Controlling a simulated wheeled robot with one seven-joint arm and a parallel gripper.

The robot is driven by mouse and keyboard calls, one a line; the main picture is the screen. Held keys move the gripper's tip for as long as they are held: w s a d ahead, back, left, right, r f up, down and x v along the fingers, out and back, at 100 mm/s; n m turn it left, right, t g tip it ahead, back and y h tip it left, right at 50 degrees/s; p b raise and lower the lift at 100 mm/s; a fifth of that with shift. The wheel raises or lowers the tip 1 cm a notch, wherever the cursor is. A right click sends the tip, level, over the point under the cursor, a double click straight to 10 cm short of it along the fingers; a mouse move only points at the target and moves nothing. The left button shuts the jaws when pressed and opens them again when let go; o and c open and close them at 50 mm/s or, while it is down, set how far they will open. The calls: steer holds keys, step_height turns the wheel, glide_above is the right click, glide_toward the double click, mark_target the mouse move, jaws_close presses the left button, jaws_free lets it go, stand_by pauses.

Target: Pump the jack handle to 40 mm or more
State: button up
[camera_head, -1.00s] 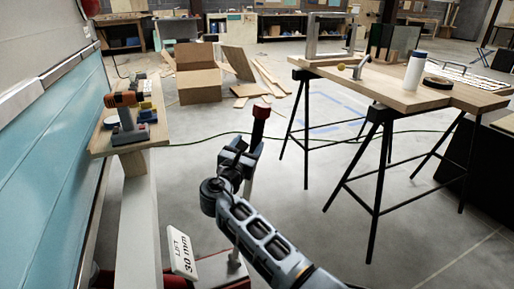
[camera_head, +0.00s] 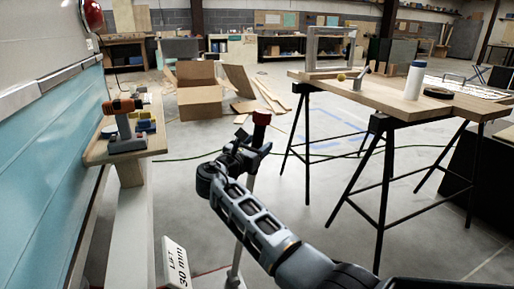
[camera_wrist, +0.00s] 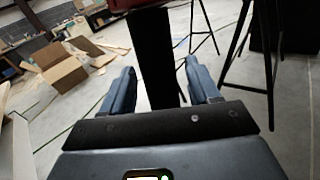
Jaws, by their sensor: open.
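The jack handle (camera_head: 262,118) is an upright pole with a red end, a dark grip section and a pale lower shaft. It leans slightly in the head view. My gripper (camera_head: 250,150) is at the upper part of the handle, below the red end. In the wrist view my gripper (camera_wrist: 160,84) is open, with one blue-grey finger on each side of the handle's dark section (camera_wrist: 152,50). I cannot tell whether either finger touches it. A white sign (camera_head: 176,265) reads "LIFT 30 mm". The jack's body is mostly out of view at the bottom.
A blue camper wall (camera_head: 45,160) stands at left, beside a narrow wooden shelf (camera_head: 130,152) holding an orange drill (camera_head: 123,106). A trestle table (camera_head: 390,95) stands at right. Cardboard boxes (camera_head: 200,100) and planks lie behind on the open concrete floor.

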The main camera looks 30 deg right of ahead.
steer(key=shift+d, duration=0.15)
steer(key=shift+c, duration=0.3)
jaws_close()
stand_by(0.3)
